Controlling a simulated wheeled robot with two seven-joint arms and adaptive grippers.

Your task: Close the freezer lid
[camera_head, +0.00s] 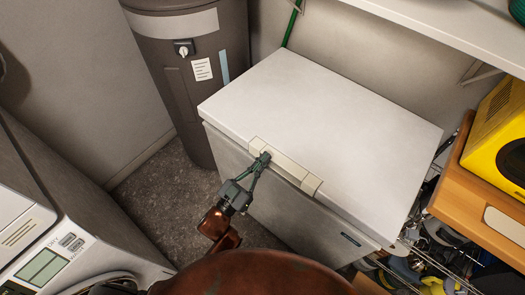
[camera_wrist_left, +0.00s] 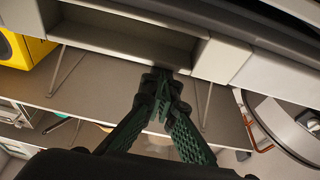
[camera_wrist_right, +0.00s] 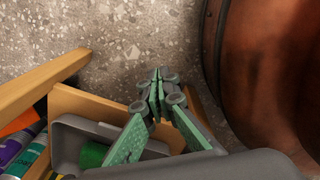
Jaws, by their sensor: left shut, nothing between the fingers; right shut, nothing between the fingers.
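The white chest freezer (camera_head: 260,205) stands in the middle of the head view. Its flat lid (camera_head: 320,105) lies over the top and looks down or nearly down; I cannot tell whether a small gap is left. A cream handle (camera_head: 285,166) runs along the lid's front edge. My left gripper (camera_head: 264,158) is shut and empty, its tips at the left end of this handle. In the left wrist view the left gripper (camera_wrist_left: 166,80) shows close against the handle (camera_wrist_left: 214,58); contact is unclear. My right gripper (camera_wrist_right: 158,85) is shut and empty, seen only in the right wrist view.
A dark grey cylindrical tank (camera_head: 190,85) stands behind left of the freezer. A washer (camera_head: 50,250) is at lower left. A wooden shelf (camera_head: 480,190) with a yellow appliance (camera_head: 500,125) is at right. Near my right gripper is a grey bin (camera_wrist_right: 75,140).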

